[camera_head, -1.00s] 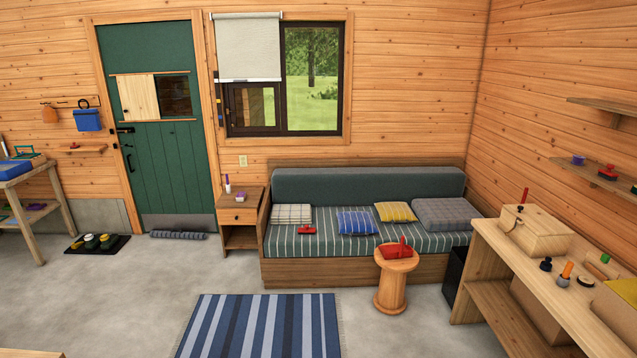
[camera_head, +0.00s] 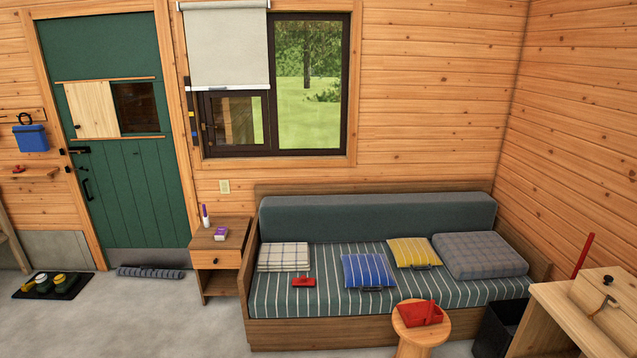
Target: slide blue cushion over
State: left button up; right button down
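The blue striped cushion (camera_head: 367,270) lies on the striped seat of the daybed (camera_head: 318,293), near the middle, with a dark handle at its front edge. A yellow striped cushion (camera_head: 413,252) lies just to its right and a little further back. A white checked cushion (camera_head: 284,257) lies to its left. A red object (camera_head: 303,282) rests on the seat between the checked and blue cushions, nearer the front. Neither of my grippers shows in the view.
A grey cushion (camera_head: 479,255) fills the seat's right end. A nightstand (camera_head: 219,259) stands at the left, a wooden bench (camera_head: 570,310) at the right.

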aim_at(361, 271)
jog(key=i, duration=3.05)
jog(key=z, duration=0.15)
